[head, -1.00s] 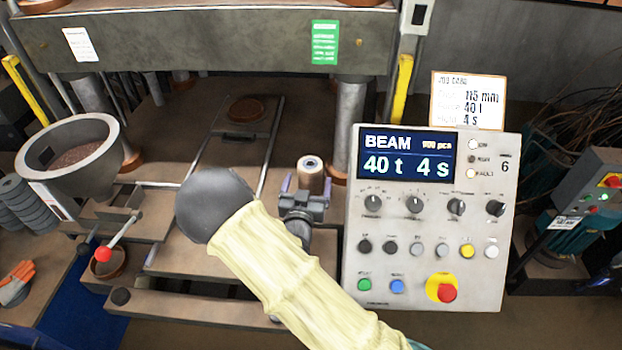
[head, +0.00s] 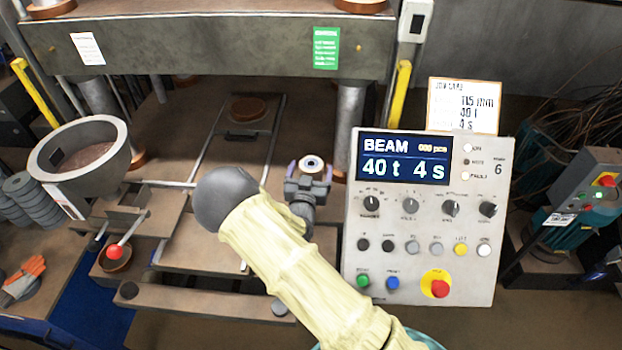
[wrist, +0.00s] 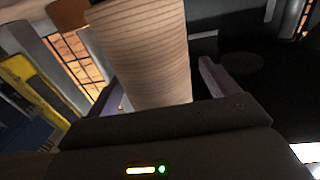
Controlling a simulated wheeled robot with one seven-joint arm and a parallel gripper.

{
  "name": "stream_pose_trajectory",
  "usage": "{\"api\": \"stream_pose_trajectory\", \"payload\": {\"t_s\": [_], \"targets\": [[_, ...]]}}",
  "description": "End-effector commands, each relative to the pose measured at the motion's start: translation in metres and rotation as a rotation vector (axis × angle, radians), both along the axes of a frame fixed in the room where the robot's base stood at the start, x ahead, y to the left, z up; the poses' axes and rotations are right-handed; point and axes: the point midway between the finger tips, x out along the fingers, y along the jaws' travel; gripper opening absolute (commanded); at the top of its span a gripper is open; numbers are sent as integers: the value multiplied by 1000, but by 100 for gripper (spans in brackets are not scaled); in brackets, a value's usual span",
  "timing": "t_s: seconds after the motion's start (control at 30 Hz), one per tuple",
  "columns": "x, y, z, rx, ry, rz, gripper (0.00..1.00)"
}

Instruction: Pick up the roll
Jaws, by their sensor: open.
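The roll (head: 312,163) stands upright beside the press bed, just left of the control panel. In the head view mostly its pale top ring with a dark core shows; my gripper hides its lower side. In the wrist view the roll (wrist: 140,50) is a large, pale, ribbed cylinder. My gripper (head: 310,173) is open, with one purple finger on each side of the roll. In the wrist view my gripper (wrist: 160,78) shows a gap between the roll and the right finger; the left finger is partly behind the roll, so contact there cannot be told.
The control panel (head: 425,225) stands close on the right. A press column (head: 350,125) rises behind the roll, under the heavy beam (head: 210,45). At left are a grey bowl (head: 75,160) and a red-knobbed lever (head: 115,252). The press bed left of the roll is mostly clear.

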Motion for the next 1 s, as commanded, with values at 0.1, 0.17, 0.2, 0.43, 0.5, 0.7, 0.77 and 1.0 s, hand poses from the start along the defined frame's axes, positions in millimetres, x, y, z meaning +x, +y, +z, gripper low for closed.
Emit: {"api": "stream_pose_trajectory", "payload": {"t_s": [0.1,0.17,0.2,0.43,0.5,0.7,0.77,1.0], "targets": [[0,-2,0,0,0,-3,87],[1,-2,0,0,0,-4,79],[1,-2,0,0,0,-4,71],[0,-2,0,0,0,-3,26],[1,-2,2,1,-3,-3,23],[1,-1,2,1,-3,-2,23],[1,-1,3,1,-4,-2,23],[1,0,20,3,-6,-1,23]]}}
